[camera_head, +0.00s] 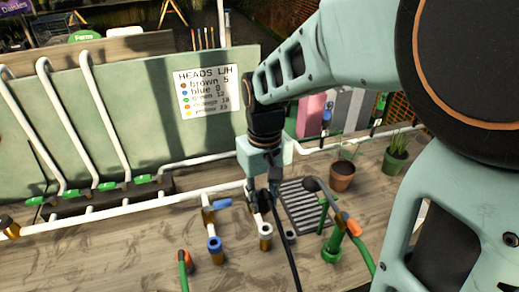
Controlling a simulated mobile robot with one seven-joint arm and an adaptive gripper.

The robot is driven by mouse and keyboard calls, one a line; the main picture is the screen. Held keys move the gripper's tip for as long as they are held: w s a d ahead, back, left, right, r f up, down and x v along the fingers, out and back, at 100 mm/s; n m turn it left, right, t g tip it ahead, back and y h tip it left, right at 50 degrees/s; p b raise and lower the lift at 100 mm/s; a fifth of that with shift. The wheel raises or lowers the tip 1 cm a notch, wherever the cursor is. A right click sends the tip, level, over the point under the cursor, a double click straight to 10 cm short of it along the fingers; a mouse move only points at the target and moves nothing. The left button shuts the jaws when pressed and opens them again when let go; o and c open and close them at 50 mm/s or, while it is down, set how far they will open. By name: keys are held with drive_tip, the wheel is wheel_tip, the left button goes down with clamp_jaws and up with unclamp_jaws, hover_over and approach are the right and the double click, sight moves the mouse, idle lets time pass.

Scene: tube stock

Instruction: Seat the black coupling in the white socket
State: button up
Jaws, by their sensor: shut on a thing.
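My gripper (263,192) is in the middle of the view, pointing down, with its dark fingers shut on the black coupling (274,197). The coupling is small and mostly hidden between the fingers. A black hose (287,250) runs from there down to the bottom edge. The white socket (262,216) appears to be the short white stub with a brass lower end (265,240), directly below the fingers. The coupling is close to the top of this stub; I cannot tell whether they touch.
A blue-handled valve (217,205) and blue-ringed brass outlet (215,250) stand close on the left. A dark grate (308,205), green stand (332,250) and orange-collared hose (352,225) are on the right. Potted plants (342,177) stand behind. A white pipe (140,205) crosses the wooden bench (110,260).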

drive_tip(key=shift+w+d+f, duration=0.25)
drive_tip(key=shift+w+d, duration=0.15)
drive_tip(key=shift+w, duration=0.05)
drive_tip(key=shift+f+b, duration=2.4)
drive_tip(key=shift+f, duration=0.45)
drive_tip(key=shift+s+f+b, duration=0.1)
drive_tip(key=shift+f+b, duration=1.2)
drive_tip(key=shift+f, duration=0.7)
drive_tip(key=o, duration=1.2)
drive_tip(key=shift+r, duration=0.1)
